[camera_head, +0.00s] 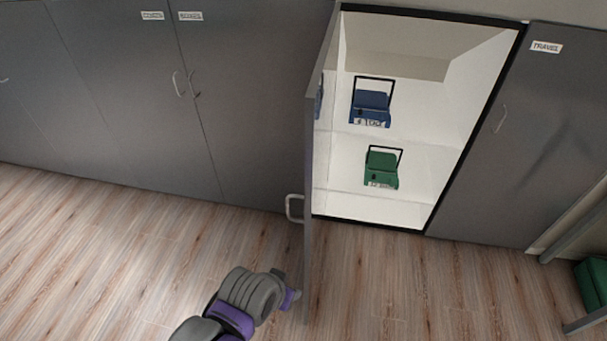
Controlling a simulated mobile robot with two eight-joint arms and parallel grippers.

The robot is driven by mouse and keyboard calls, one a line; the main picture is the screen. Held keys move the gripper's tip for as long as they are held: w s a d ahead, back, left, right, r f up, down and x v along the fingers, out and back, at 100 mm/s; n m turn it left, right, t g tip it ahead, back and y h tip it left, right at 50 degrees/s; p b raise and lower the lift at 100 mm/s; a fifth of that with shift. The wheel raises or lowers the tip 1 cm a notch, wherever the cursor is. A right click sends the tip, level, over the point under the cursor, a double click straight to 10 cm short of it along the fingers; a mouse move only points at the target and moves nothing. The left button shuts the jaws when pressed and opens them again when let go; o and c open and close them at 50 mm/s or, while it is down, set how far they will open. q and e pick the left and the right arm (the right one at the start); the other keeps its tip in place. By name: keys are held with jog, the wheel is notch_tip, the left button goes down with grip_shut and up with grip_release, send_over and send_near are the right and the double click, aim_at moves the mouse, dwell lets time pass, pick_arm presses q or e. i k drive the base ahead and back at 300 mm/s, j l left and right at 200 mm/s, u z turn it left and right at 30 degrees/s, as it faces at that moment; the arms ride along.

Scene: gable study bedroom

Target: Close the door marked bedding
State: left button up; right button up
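One grey cabinet door (309,200) stands open, swung out toward me and seen nearly edge-on. Its handle (293,208) sticks out on the left side. No label shows on this door from here, so I cannot read whether it is marked bedding. The open cabinet (418,170) is white inside. My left arm comes in from the bottom, and its gripper (290,291) is close to the left of the door's lower part. I cannot tell whether it touches the door, and its fingers are not clear. My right gripper is not in view.
Inside are a blue case (371,102) and a green case (382,168) on shelves. A shut door marked TRAVEL (546,47) is on the right, and shut grey doors (120,100) line the left. A green object (592,280) is at the lower right. The wooden floor (90,240) is clear.

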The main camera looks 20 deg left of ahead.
aim_at(319, 101)
jog(key=i+j, duration=0.1)
jog(key=j, duration=0.45)
jog(key=i+j, duration=0.1)
jog(key=j, duration=0.45)
jog(key=i+j, duration=0.1)
jog(key=j, duration=0.45)
jog(key=j+z, duration=0.2)
jog(key=j, duration=0.2)
